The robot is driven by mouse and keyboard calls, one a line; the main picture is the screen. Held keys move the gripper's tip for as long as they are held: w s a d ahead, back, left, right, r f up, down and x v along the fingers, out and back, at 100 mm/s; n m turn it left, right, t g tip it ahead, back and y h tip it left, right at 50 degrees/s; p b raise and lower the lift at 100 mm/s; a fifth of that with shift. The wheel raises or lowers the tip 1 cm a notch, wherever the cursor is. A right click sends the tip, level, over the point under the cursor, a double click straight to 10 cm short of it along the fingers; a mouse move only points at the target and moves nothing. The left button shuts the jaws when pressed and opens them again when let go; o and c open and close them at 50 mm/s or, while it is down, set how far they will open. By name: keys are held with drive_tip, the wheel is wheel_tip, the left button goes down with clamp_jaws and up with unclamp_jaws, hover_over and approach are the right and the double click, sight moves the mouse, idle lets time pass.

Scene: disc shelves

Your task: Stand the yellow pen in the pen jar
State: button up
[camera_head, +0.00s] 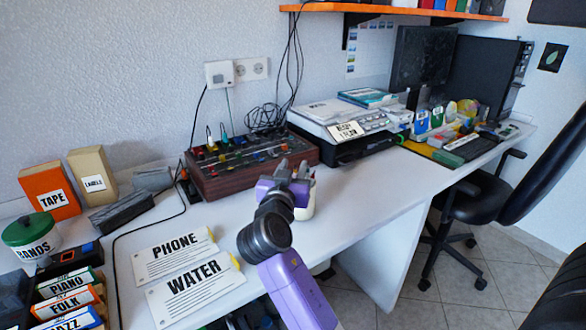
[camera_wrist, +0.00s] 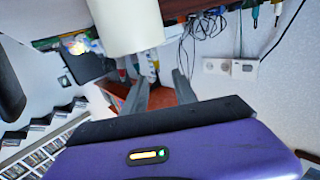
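The white pen jar (camera_head: 304,208) stands on the desk in front of the mixer, partly hidden by my gripper. In the wrist view, which looks upside down, the white jar (camera_wrist: 125,25) fills the top centre. Several thin pen-like ends (camera_wrist: 150,66) show at its mouth, too small to tell apart. My gripper (camera_head: 290,168) is beside the jar at about its rim height in the head view. In the wrist view the fingers of my gripper (camera_wrist: 159,77) are apart, with nothing clearly held between them. I cannot make out the yellow pen in either view.
A brown mixer (camera_head: 250,165) with cables is just behind. PHONE (camera_head: 175,255) and WATER (camera_head: 195,290) cards lie at front left, with small yellow bits at their right ends. A printer (camera_head: 345,125) stands to the right. Bare desk (camera_head: 375,185) lies right of the jar.

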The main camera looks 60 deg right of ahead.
drive_tip(key=shift+a, duration=0.15)
drive_tip(key=v, duration=0.7)
drive_tip(key=shift+a, duration=0.3)
drive_tip(key=shift+s, duration=0.1)
idle(0.5)
